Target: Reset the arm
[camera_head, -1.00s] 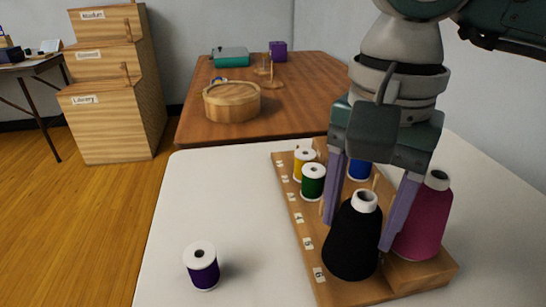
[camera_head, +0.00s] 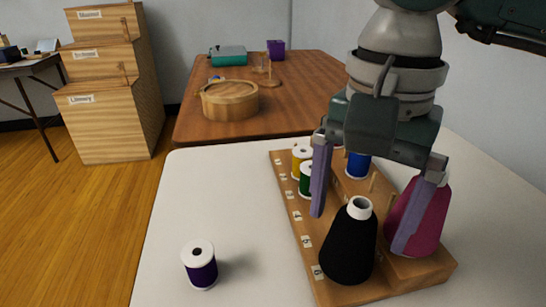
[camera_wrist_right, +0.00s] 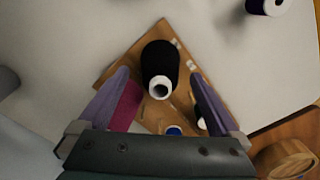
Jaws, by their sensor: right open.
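My right gripper (camera_head: 360,233) is open, its two purple fingers pointing down either side of the black thread cone (camera_head: 350,245). The cone stands upright on the front of the wooden spool rack (camera_head: 308,236), with gaps to the fingers. The right wrist view also shows the cone (camera_wrist_right: 160,65) between the spread fingers. The right finger overlaps the magenta cone (camera_head: 430,215) in the head view; I cannot tell whether they touch. The left finger partly hides the green spool (camera_head: 305,180). My left gripper is not in view.
A yellow spool (camera_head: 301,158) and a blue spool (camera_head: 358,166) stand on the rack. A purple spool (camera_head: 200,268) stands alone on the white table (camera_head: 215,205), whose left part is otherwise clear. A brown table (camera_head: 300,95) behind holds a round wooden box (camera_head: 230,102).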

